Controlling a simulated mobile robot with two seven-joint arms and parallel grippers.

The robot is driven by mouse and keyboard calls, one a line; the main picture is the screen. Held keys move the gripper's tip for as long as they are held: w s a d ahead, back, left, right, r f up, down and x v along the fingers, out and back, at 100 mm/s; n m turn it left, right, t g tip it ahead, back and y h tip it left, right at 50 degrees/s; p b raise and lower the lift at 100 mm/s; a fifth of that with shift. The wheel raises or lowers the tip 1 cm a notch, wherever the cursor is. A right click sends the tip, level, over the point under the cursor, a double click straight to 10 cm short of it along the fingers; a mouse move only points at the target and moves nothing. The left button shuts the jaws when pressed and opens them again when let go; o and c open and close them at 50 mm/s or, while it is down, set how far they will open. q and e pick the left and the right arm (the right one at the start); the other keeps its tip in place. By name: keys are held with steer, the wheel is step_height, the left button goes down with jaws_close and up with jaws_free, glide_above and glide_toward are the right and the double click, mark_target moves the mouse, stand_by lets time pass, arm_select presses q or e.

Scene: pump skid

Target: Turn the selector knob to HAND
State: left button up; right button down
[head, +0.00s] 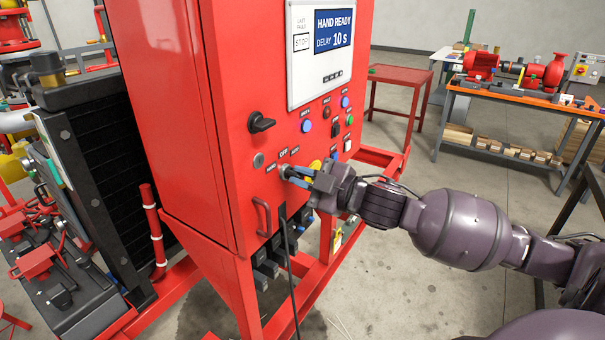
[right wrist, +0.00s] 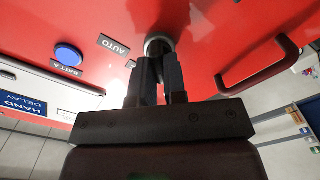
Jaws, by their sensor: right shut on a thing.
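The selector knob (head: 286,172) is on the front of the red control cabinet (head: 180,100), below the labels HAND, OFF and AUTO. My right gripper (head: 298,178) reaches it from the right and is shut on it. In the right wrist view, the two dark fingers (right wrist: 160,75) meet at the round grey collar of the knob (right wrist: 158,41). The fingers hide most of the knob, so I cannot tell which way it points. The screen (head: 332,28) reads HAND READY, DELAY 10 s. My left gripper is not in view.
A black rotary handle (head: 261,122) sits above and left of the knob. Several coloured buttons lie to the right. A workbench (head: 520,97) stands behind.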

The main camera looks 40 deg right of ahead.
steer(key=shift+n, duration=0.3)
steer(key=c, duration=1.2)
jaws_free()
steer(key=shift+o, duration=0.2)
steer(key=shift+s, duration=0.1)
steer(key=b+v, duration=0.1)
steer(key=v, duration=0.9)
steer(key=shift+s+d, duration=0.15)
steer(key=shift+s, duration=0.15)
